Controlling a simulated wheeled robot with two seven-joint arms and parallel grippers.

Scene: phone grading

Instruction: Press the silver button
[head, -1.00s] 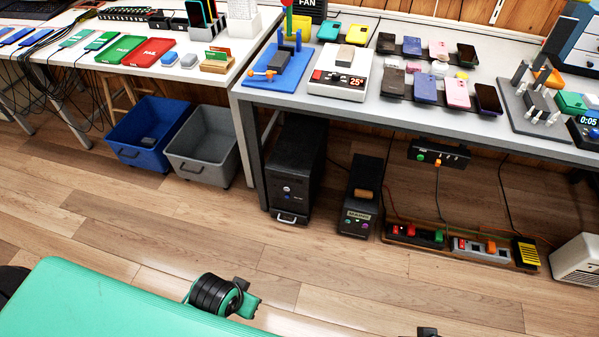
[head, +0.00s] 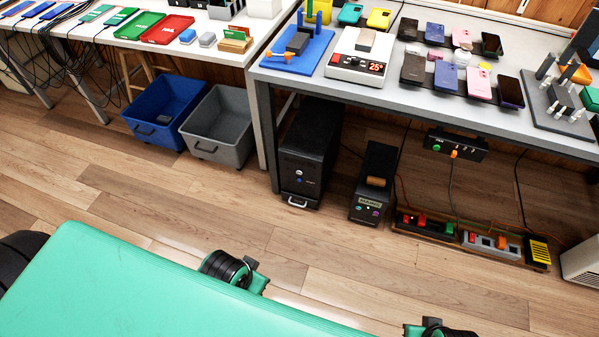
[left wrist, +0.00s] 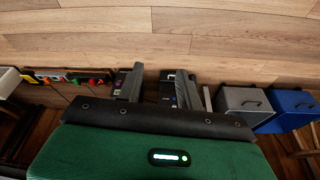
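A small round silver-looking button (head: 299,173) is on the front of a black tower (head: 312,140) under the grey workbench. A small blue spot shows just below it, and a pale handle is at the tower's foot. In the left wrist view my left gripper (left wrist: 160,70) is open and empty, its two grey fingers spread apart. The tower (left wrist: 168,76) shows partly between and behind the fingers, beyond them; the button cannot be made out there. In the head view both grippers are out of sight; only parts of my arms show at the lower edge.
A smaller black box labelled MAINS (head: 370,190) stands right of the tower. Power strips (head: 460,237) with cables lie farther right. A blue bin (head: 160,110) and a grey bin (head: 218,130) stand left. The workbench (head: 400,108) overhangs the tower. Wooden floor in front is clear.

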